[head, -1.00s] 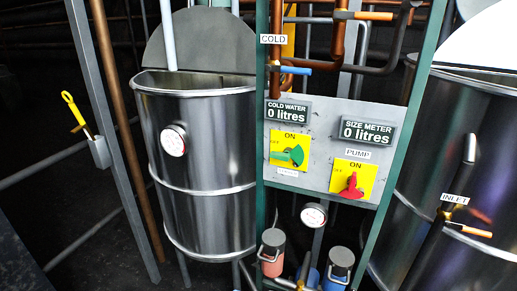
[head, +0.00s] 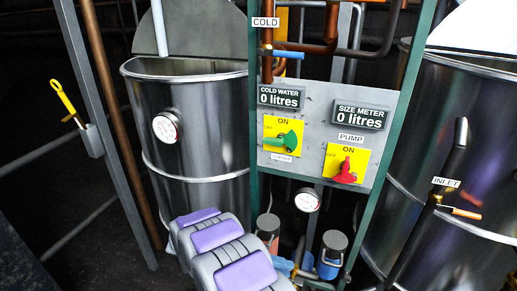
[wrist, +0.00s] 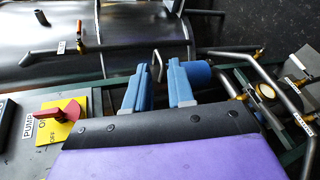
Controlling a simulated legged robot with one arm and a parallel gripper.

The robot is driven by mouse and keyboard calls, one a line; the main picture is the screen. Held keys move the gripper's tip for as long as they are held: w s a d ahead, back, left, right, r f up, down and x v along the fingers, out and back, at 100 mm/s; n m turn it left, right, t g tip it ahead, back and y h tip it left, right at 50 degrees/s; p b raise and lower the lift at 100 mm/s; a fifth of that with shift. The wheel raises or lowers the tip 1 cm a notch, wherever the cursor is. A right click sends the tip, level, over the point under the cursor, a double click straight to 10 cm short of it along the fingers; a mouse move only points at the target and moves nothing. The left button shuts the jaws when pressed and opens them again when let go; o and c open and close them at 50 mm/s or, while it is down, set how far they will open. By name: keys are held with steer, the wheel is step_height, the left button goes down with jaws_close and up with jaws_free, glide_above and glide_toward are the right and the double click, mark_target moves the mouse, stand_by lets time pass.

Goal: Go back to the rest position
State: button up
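My gripper (wrist: 159,82) shows in the wrist view with its two blue fingers apart and nothing seen between them. Beyond them is a pump with a blue body (wrist: 198,74). My grey and purple arm has its near part at the bottom of the head view; the fingers cannot be made out there. The control panel (head: 305,145) carries a green knob (head: 289,142) and a red pump knob (head: 345,171). The red knob (wrist: 66,111) also shows at the left of the wrist view, apart from the fingers.
A steel tank (head: 205,120) stands left of the panel and another (head: 420,150) stands right. Green frame posts (head: 407,75) flank the panel. A red canister (head: 268,228) and a blue canister (head: 331,255) sit below it. A yellow-handled valve (head: 64,99) is at far left.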

steer(key=s+d+r+g+y, duration=0.3)
steer(key=s+d+r+y, duration=0.1)
steer(key=s+d+r, duration=0.25)
steer(key=s+r+m+t+y, duration=0.1)
steer(key=s+r+y, duration=0.3)
steer(key=s, duration=0.8)
steer(key=s+d+r+m+t+y, duration=0.1)
steer(key=s+r+y, duration=0.2)
steer(key=s, duration=0.9)
steer(key=shift+r+y, duration=0.4)
steer(key=shift+y, duration=1.2)
